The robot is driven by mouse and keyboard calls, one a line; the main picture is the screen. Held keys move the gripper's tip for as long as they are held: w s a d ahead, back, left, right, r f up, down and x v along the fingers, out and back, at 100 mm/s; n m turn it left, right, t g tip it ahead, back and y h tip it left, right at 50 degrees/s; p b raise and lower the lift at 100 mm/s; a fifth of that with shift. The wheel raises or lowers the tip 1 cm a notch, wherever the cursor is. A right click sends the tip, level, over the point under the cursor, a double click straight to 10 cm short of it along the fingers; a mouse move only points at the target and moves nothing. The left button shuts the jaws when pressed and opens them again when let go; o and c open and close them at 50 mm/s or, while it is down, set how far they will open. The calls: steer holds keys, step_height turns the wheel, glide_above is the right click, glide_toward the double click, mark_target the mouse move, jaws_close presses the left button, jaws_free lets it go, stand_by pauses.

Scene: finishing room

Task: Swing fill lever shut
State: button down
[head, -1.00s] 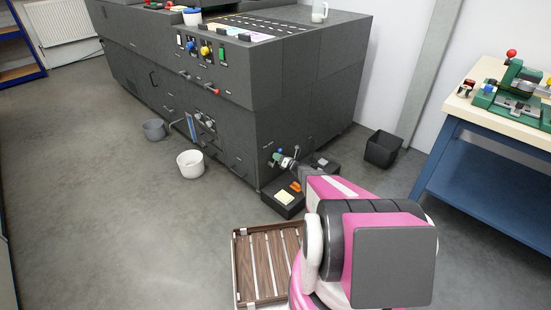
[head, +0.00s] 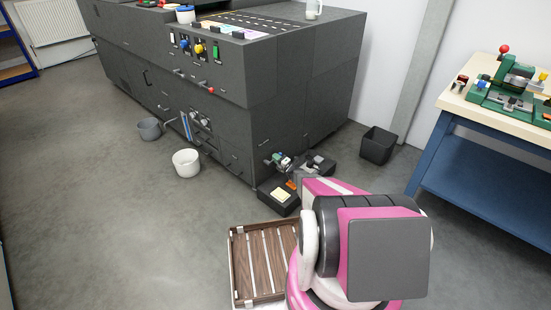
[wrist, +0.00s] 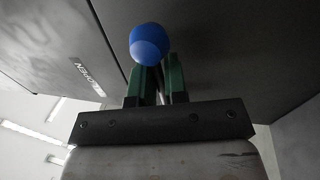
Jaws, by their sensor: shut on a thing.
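The fill lever shows in the wrist view as a round blue knob (wrist: 149,44) with a thin grey stem below it, close to the dark machine panel. My gripper (wrist: 160,78) has its two green fingers on either side of the stem, shut on the lever just under the knob. In the head view my gripper (head: 279,160) is small, at the low front corner of the dark grey machine (head: 270,98). My pink and white arm hides part of the area there, and the lever's full length and pivot cannot be made out.
A black box (head: 285,207) with a yellow pad stands on the floor below my gripper. A wooden slatted tray (head: 237,262) lies nearer. A white bucket (head: 186,163), grey bucket (head: 149,129) and black bin (head: 377,146) stand around the machine. A blue bench (head: 465,170) is at right.

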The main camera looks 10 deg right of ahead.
steer(key=shift+f+m, duration=0.3)
steer(key=shift+m, duration=0.3)
steer(key=c, duration=1.2)
jaws_free()
steer(key=v, duration=0.7)
steer(key=shift+s+d+f, duration=0.1)
steer(key=shift+s, duration=0.15)
